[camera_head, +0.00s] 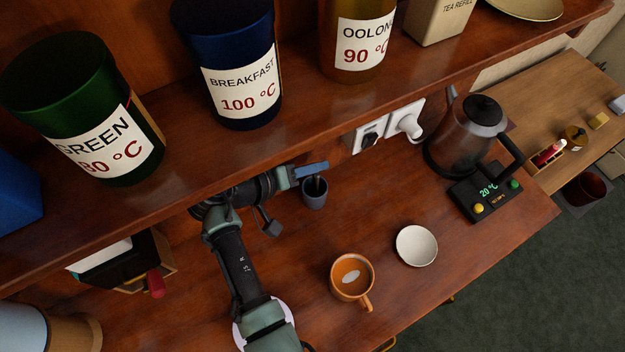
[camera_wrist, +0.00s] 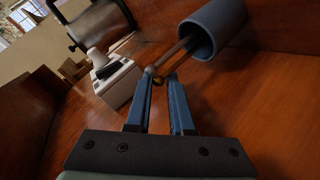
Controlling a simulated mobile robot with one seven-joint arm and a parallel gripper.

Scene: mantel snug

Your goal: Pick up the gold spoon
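A grey-blue cup (camera_head: 314,197) stands on the wooden counter below the shelf; it also shows tilted in the wrist view (camera_wrist: 222,24). Thin handles (camera_wrist: 175,54) stick out of the cup toward my fingertips in the wrist view. A small gold part, which looks like the gold spoon's end (camera_wrist: 160,81), lies by the fingertips. The spoon's bowl is hidden in the cup. My gripper (camera_wrist: 160,77) has its two blue fingers apart, with a narrow gap at the tips. I cannot tell whether they touch the handle. In the head view my gripper (camera_head: 311,170) is right at the cup's rim.
Tea canisters (camera_head: 240,90) line the shelf above the arm. White wall sockets (camera_head: 386,129) are behind. A kettle (camera_head: 466,130), a control base (camera_head: 485,197), a white bowl (camera_head: 416,246) and an orange mug (camera_head: 351,277) stand to the right. Bare counter lies between cup and mug.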

